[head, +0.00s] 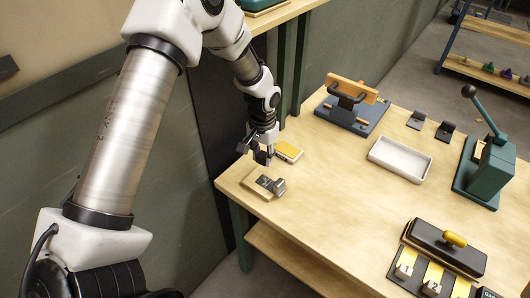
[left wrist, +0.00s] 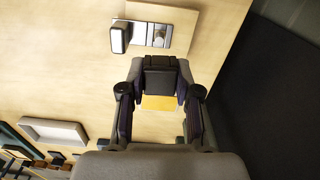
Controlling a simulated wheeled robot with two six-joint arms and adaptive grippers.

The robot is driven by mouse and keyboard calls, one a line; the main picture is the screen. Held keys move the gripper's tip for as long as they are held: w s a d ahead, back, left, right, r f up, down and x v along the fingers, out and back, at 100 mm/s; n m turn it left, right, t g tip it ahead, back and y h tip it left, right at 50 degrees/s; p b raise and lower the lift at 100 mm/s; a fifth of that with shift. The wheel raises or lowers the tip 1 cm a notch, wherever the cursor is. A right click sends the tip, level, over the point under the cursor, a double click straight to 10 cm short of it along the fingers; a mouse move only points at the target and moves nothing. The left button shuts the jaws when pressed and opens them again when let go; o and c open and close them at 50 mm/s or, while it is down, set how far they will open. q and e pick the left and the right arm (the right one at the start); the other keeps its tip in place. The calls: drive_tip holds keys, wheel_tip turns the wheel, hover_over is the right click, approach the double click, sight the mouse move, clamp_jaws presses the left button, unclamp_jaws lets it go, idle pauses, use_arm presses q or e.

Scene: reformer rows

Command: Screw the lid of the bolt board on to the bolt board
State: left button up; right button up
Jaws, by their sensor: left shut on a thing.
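The bolt board (head: 252,185) is a small wooden board near the table's left corner, with a grey metal plate and a grey upright piece on it. In the left wrist view the bolt board (left wrist: 182,37) is at the top, with a round metal part on its plate. My left gripper (head: 263,157) is just behind the board, low over the table, apart from it. It also shows in the left wrist view (left wrist: 160,75), shut on a dark grey piece that looks like the lid. My right gripper is not in view.
A yellow-topped block (head: 289,151) lies beside my left gripper. A white tray (head: 400,159), a dark fixture with a wooden bar (head: 352,108), a green lever press (head: 487,165) and a numbered rack (head: 437,270) stand farther right. The table's middle is clear.

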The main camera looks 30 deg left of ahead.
sight(264, 177)
use_arm(q)
drive_tip(key=shift+w+d+f+p, duration=0.1)
drive_tip(key=shift+w+p, duration=0.05)
drive_tip(key=shift+p, duration=0.25)
drive_tip(key=shift+f+b, duration=0.65)
drive_tip(key=shift+f, duration=0.2)
drive_tip(key=shift+f+b, duration=1)
drive_tip(key=shift+f, duration=1)
drive_tip(key=shift+f+b, duration=0.5)
drive_tip(key=shift+f, duration=0.9)
drive_tip(key=o, duration=1)
drive_tip(key=shift+o, duration=0.2)
